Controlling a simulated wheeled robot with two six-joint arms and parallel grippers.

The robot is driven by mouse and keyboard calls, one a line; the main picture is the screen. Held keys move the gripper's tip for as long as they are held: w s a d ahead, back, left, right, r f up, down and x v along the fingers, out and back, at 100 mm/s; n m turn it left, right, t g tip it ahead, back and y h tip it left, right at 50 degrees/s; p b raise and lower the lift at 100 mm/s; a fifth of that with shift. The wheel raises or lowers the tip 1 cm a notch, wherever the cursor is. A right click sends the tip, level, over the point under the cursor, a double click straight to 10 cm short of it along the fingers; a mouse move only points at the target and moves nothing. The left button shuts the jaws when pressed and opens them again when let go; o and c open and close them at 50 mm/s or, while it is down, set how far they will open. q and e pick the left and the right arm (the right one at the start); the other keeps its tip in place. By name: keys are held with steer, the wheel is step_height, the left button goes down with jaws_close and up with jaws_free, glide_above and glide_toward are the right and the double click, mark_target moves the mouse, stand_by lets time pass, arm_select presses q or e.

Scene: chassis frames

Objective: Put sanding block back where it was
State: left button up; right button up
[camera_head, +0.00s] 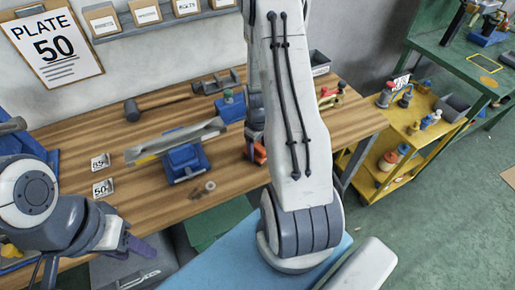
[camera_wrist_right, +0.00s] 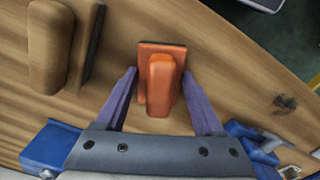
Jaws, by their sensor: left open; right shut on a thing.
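The sanding block (camera_wrist_right: 163,85) is orange, with a rounded grip on a flat base, in the right wrist view. My right gripper (camera_wrist_right: 161,76) is shut on it, with one purple finger along each side. The block appears over the wooden bench top; I cannot tell whether it touches it. In the head view only a small orange part of it (camera_head: 260,154) shows beside my right arm, which hides most of that gripper. My left gripper (camera_head: 142,250) is open and empty, low at the left, in front of the bench edge.
The wooden bench (camera_head: 75,143) holds a blue vise (camera_head: 184,163) with a long metal piece, a mallet (camera_head: 132,110) and two number cards (camera_head: 102,187). A brown rounded block (camera_wrist_right: 50,45) lies left of the sanding block. A yellow cart (camera_head: 385,180) stands at the right.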

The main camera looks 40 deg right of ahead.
mark_target(258, 146)
steer(key=shift+f, duration=0.15)
steer(key=o, duration=1.5)
steer(key=shift+c, duration=0.2)
step_height(258, 146, up, 12)
steer(key=b, duration=0.1)
steer(key=s+a+r+n, duration=0.2)
steer(key=a+r, duration=0.2)
steer(key=a, duration=0.7)
steer(key=s+a+r+n, duration=0.1)
steer(key=a+r, duration=0.2)
steer(key=a, duration=0.7)
steer(key=s+a+r+n+y, duration=0.1)
steer(key=s+a+r+n, duration=0.1)
steer(key=s+a, duration=0.8)
steer(key=s, duration=0.3)
steer(key=shift+r, duration=0.3)
